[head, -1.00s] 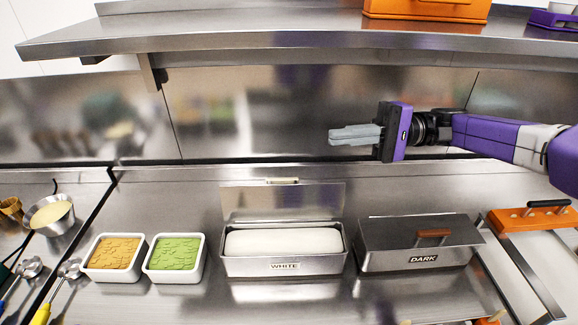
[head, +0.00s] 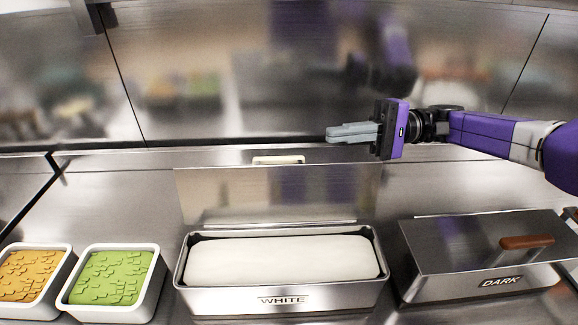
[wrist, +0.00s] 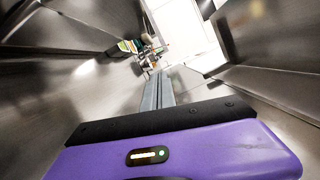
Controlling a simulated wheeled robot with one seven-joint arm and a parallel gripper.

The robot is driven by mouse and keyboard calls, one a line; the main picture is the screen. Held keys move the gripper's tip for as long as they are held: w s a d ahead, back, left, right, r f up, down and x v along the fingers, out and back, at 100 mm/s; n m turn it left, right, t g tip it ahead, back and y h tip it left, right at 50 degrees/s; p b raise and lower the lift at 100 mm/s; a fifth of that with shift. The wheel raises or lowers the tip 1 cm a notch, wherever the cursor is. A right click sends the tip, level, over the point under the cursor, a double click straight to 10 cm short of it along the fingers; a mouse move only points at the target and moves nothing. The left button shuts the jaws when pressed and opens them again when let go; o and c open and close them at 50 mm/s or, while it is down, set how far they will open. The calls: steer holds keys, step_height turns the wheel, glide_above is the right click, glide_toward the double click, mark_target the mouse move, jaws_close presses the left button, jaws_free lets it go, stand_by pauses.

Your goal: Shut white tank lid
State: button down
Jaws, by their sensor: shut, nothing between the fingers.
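The white tank (head: 281,298), a steel box labelled WHITE, stands on the counter with a smooth white mass (head: 280,260) inside. Its steel lid (head: 262,196) is open, standing up along the tank's back edge, with a pale handle (head: 278,160) at its top. My gripper (head: 330,134) is shut and empty, pointing left. In the head view it appears above and to the right of the lid's handle; I see no contact. In the wrist view my gripper's grey fingers (wrist: 158,72) are together, and the tank cannot be made out.
The dark tank (head: 478,283) stands to the right, its lid shut, with a brown handle (head: 526,241). Two white tubs, one with orange (head: 30,276) and one with green (head: 112,277) contents, stand to the left. A steel back wall (head: 230,90) rises behind the counter.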

mark_target(280, 187)
steer(key=s+a, duration=0.5)
steer(key=a, duration=0.4)
steer(key=shift+s+a, duration=0.25)
steer(key=shift+a, duration=0.1)
steer(key=shift+r+p, duration=0.15)
steer(key=shift+p, duration=0.15)
